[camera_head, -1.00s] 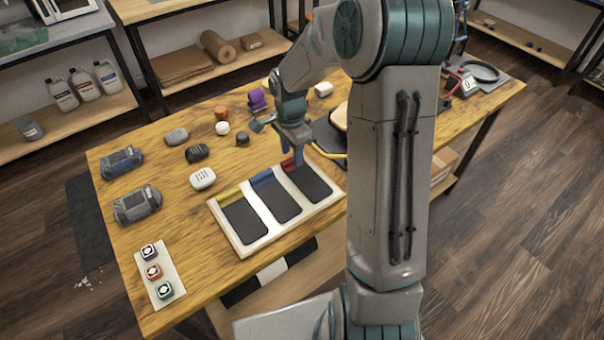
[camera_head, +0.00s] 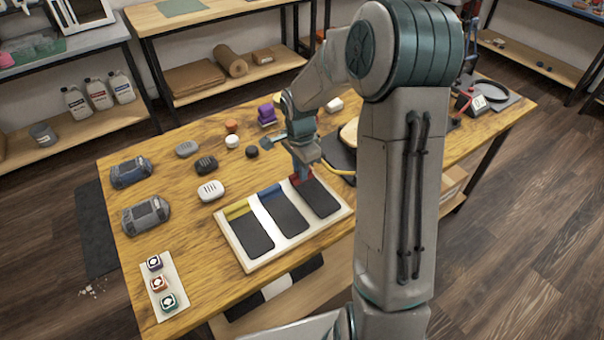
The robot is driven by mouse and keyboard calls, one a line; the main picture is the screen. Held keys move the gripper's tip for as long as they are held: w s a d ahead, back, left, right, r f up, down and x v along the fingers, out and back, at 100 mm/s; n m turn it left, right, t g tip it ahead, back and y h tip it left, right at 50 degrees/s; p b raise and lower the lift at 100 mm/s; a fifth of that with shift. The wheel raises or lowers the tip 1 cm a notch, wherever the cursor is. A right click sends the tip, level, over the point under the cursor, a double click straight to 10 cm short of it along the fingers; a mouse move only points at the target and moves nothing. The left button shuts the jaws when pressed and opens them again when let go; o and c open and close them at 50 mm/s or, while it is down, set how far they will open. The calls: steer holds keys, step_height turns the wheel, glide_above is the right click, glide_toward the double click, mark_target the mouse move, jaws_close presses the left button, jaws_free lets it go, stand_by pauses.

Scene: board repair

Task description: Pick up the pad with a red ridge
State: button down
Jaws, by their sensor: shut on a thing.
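The pad with a red ridge (camera_head: 321,199) lies at the right end of the white tray (camera_head: 285,260); it is dark, with the red ridge at its far end. My gripper (camera_head: 302,178) points down at that far end and is shut on the red ridge. The fingers hide part of the ridge. A pad with a blue ridge (camera_head: 285,213) lies in the middle of the tray, and a pad with a yellow ridge (camera_head: 250,232) at its left. I cannot tell whether the red-ridged pad is off the tray floor.
Two grey devices (camera_head: 146,215) lie at the table's left. A white strip (camera_head: 172,300) with three coloured buttons is at the front left. Several small rounded pieces, including a white one (camera_head: 210,191), lie behind the tray. A black mat (camera_head: 340,155) lies behind my gripper.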

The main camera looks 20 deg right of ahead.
steer(key=r, duration=0.3)
steer(key=shift+s+d, duration=0.15)
steer(key=shift+s, duration=0.1)
steer(key=s+d, duration=0.1)
steer(key=s, duration=0.4)
steer(key=s+d, duration=0.2)
steer(key=s, duration=0.4)
steer(key=s+d, duration=0.2)
steer(key=s, duration=0.3)
steer(key=shift+s+d+b, duration=0.1)
steer(key=shift+s+b, duration=0.15)
steer(key=shift+b, duration=0.15)
steer(key=shift+r+p, duration=1.55)
steer(key=shift+r, duration=0.45)
